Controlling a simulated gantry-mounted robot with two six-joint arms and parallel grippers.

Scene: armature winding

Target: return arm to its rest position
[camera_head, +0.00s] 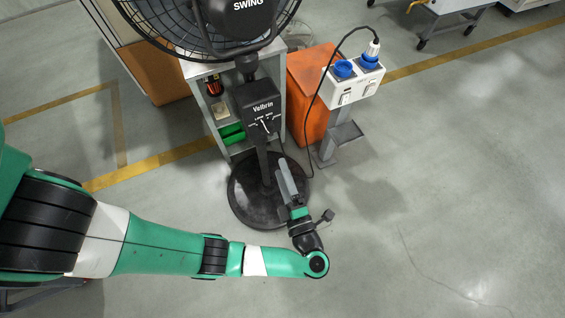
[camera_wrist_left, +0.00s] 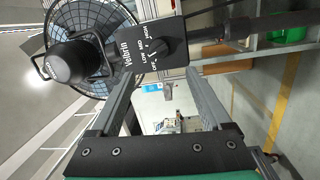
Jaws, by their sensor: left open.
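My left arm (camera_head: 160,247) reaches in from the left, and its gripper (camera_head: 284,178) is in front of the fan stand. The two grey fingers (camera_wrist_left: 163,88) are apart with nothing between them, and they point towards the fan's black control box (camera_head: 259,102). The box also shows in the left wrist view (camera_wrist_left: 137,57), with a dark knob (camera_wrist_left: 158,47) and printed speed marks. The fingers look clear of the knob. My right gripper is in neither view.
The fan head (camera_head: 240,20) rises above the round black base (camera_head: 250,205). A grey shelf (camera_head: 205,72), an orange bin (camera_head: 313,88) and a white socket box (camera_head: 352,82) on a post stand close by. The floor at right is open.

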